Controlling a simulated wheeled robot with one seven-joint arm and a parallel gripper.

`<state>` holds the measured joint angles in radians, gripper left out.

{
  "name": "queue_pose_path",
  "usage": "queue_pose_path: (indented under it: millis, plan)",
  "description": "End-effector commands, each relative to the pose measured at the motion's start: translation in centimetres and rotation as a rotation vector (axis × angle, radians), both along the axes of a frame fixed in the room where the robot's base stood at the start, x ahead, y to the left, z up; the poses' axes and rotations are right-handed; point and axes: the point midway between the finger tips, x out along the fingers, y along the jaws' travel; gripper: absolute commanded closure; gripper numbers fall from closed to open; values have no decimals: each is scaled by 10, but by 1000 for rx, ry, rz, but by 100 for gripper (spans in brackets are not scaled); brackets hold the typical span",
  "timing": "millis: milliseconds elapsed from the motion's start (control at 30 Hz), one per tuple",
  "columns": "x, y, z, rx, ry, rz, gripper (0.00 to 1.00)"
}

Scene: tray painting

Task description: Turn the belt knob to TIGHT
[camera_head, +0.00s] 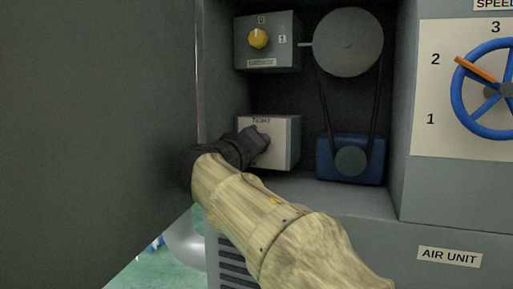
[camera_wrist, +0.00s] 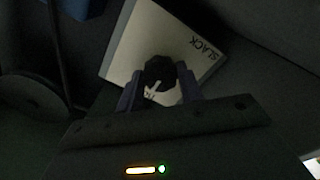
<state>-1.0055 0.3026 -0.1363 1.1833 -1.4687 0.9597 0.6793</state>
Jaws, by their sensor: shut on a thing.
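The belt knob (camera_wrist: 158,69) is black with a white mark and sits on a pale box face (camera_wrist: 130,45) in the wrist view. My gripper (camera_wrist: 158,86) is shut on the knob, one finger on each side. The word SLACK shows on the face near its right edge in the wrist view. In the head view the pale box (camera_head: 291,143) has TIGHT along its top, and my gripper (camera_head: 258,140) covers the knob and much of the face. I cannot tell which word the white mark points to.
A yellow knob (camera_head: 258,38) on a grey box is above. A belt runs from a large grey pulley (camera_head: 348,42) down to a blue motor (camera_head: 325,158) at right. A dark door (camera_head: 100,120) stands close at left. A blue handwheel (camera_head: 457,92) is far right.

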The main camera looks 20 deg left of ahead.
Motion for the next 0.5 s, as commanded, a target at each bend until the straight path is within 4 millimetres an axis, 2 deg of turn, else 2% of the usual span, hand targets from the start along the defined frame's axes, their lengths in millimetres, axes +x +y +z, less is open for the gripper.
queue_pose_path:
  millis: [267,300,400,500]
  plan:
    - [1,-1,-1,-1,1,-3,86]
    - [1,-1,-1,-1,1,-3,61]
    - [1,-1,-1,-1,1,-3,42]
    - [1,-1,-1,-1,1,-2,41]
